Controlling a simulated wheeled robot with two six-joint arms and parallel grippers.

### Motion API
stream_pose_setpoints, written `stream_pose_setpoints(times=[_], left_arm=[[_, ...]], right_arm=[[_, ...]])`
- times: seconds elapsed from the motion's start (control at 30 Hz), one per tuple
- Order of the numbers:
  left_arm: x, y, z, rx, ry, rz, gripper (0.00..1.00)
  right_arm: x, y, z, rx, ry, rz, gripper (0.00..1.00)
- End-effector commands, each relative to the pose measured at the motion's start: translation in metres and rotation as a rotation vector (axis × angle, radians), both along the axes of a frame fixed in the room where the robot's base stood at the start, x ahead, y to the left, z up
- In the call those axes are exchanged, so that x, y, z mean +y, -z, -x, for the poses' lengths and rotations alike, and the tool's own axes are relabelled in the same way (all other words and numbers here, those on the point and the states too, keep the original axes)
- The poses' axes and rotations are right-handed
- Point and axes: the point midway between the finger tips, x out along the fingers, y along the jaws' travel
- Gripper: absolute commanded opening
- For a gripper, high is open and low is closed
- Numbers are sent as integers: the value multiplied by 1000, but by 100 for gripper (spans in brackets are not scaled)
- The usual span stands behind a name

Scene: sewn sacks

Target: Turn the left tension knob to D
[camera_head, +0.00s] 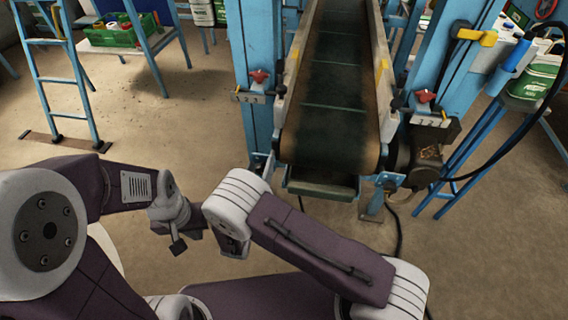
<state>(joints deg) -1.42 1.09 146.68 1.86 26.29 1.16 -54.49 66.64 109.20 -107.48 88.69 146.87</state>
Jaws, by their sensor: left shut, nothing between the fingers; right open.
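The left tension knob (259,77) is red and sits on the left blue post beside the conveyor. A pale plate (249,97) with small dark marks is just below it; I cannot read its marks or the knob's setting surely. A similar red knob (425,96) is on the right post, above a plate marked with digits (430,119). My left gripper (178,244) is shut and empty, low in front of the conveyor and well short of the left knob. My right gripper (235,246) is open, partly hidden under its wrist, and apart from both knobs.
The conveyor belt (330,120) runs away between the blue posts, with a tray-like lip (320,187) at its near end. A blue ladder (62,80) stands left. A motor (422,155) and black cable are at the right. The floor between ladder and conveyor is clear.

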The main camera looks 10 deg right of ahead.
Motion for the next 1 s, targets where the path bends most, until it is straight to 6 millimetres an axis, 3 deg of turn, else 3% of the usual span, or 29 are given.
stream_pose_setpoints(times=[0.03, 0.4, 0.6, 1.0], left_arm=[[0, -7, 0, 0, 0, 0, 0], [0, -21, 0, 0, 0, 0, 0], [0, -23, 0, 0, 0, 0, 0], [0, -23, 0, 0, 0, 0, 0]], right_arm=[[0, -16, 0, -2, 0, -4, 58], [-67, -57, 40, 3, 1, 3, 58], [-94, -74, 55, 1, 0, 2, 58], [-101, -78, 59, 0, 0, -1, 58]])
